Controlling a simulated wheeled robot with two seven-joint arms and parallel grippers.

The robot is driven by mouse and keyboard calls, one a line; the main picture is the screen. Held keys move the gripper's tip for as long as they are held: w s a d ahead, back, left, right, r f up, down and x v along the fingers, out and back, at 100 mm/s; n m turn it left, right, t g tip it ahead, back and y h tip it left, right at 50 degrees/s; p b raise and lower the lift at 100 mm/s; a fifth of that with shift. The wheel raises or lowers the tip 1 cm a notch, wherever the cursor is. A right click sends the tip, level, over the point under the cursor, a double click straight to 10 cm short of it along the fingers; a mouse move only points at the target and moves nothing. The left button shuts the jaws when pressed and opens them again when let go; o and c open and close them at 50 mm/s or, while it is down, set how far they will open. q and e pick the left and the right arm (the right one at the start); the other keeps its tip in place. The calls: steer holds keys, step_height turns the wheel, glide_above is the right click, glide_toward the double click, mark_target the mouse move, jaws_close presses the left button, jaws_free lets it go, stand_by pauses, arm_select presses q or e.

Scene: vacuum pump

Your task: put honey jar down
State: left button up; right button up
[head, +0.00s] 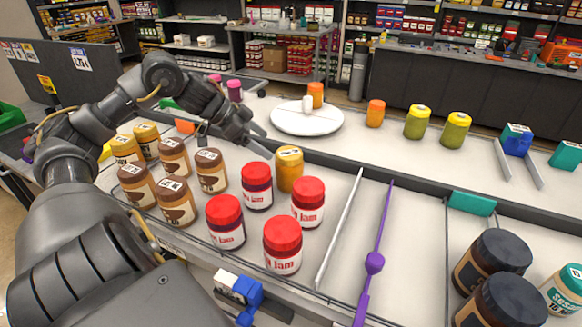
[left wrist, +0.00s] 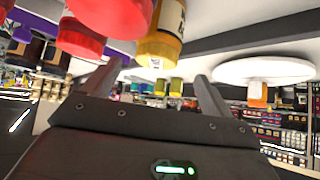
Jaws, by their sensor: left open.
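The honey jar (head: 289,170), golden with a yellow lid, stands upright on the counter behind the red-lidded jam jars. It also shows in the left wrist view (left wrist: 158,48), where the picture is upside down. My left gripper (head: 264,140) is open and empty, with its fingertips just left of and behind the honey jar near its lid. In the left wrist view the jar is beyond the two spread fingers (left wrist: 155,82), not between them. My right gripper does not show.
Several jam jars (head: 283,244) stand close in front of the honey jar. Brown-lidded jars (head: 174,200) stand to the left. A white rod (head: 340,228) and a purple rod (head: 374,262) lie to the right. A white round turntable (head: 307,120) is behind the dark divider.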

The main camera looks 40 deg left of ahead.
mark_target(282, 153)
arm_select(q)
steer(key=shift+o, duration=0.9)
steer(key=p+x, duration=0.2)
steer(key=x, duration=0.1)
steer(key=shift+w+d+r, duration=0.1)
steer(key=shift+w, duration=0.05)
steer(key=shift+w+d+f, duration=0.25)
steer(key=shift+w+f, duration=0.05)
steer(key=shift+f, duration=0.35)
steer(key=shift+w+d+p, duration=0.1)
steer(key=shift+p, duration=0.35)
steer(key=p+x, duration=0.1)
steer(key=x, duration=0.1)
steer(key=p+x, duration=0.1)
steer(key=x, duration=0.1)
steer(key=shift+w+d+r, duration=0.1)
steer(key=shift+w+d, duration=0.1)
steer(key=shift+d, duration=0.1)
steer(key=shift+w+d+f, duration=0.1)
steer(key=shift+w+f, duration=0.05)
steer(key=shift+f, duration=0.15)
steer(key=shift+c, duration=0.3)
